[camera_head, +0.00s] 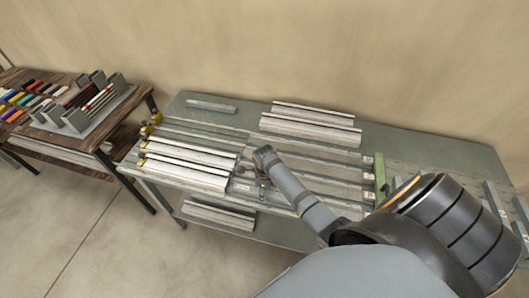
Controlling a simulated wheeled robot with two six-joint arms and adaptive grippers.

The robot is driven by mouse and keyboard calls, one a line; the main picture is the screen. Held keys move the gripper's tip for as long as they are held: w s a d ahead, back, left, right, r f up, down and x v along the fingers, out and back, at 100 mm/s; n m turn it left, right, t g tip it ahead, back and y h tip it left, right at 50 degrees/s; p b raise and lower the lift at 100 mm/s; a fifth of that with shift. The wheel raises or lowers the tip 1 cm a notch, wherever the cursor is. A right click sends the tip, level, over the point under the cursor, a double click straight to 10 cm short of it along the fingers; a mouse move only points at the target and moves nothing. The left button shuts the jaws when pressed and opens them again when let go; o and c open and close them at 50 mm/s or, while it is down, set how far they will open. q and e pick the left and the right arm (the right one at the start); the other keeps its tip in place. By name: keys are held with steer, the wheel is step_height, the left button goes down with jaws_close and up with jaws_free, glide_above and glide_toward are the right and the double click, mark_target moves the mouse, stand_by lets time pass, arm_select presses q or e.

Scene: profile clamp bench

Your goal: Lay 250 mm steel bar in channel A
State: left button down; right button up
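The clamp bench (420,145) carries parallel channels with small white label plates, too small to read, so I cannot tell which is channel A. Several pale metal bars (190,166) lie side by side in the left part, with yellow pieces at their left ends. A short grey bar (211,105) lies at the back left, and longer profiles (308,123) lie at the back middle. I cannot tell which bar is 250 mm. My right gripper (263,180) points down over the middle of the channels, mostly hidden by its wrist; its fingers and any held bar are unclear. My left gripper is out of view.
A green upright piece (380,176) stands at the right end of the channels. More bars (218,214) lie on the lower shelf. A wooden table (75,137) at the left holds coloured items and grey holders (76,119). My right arm covers the bench's front right.

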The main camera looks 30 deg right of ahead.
steer(key=shift+a, duration=0.1)
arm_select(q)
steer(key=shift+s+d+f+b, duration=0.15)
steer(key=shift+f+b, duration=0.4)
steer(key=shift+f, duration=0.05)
arm_select(e)
step_height(320, 180, up, 13)
steer(key=shift+f, duration=0.1)
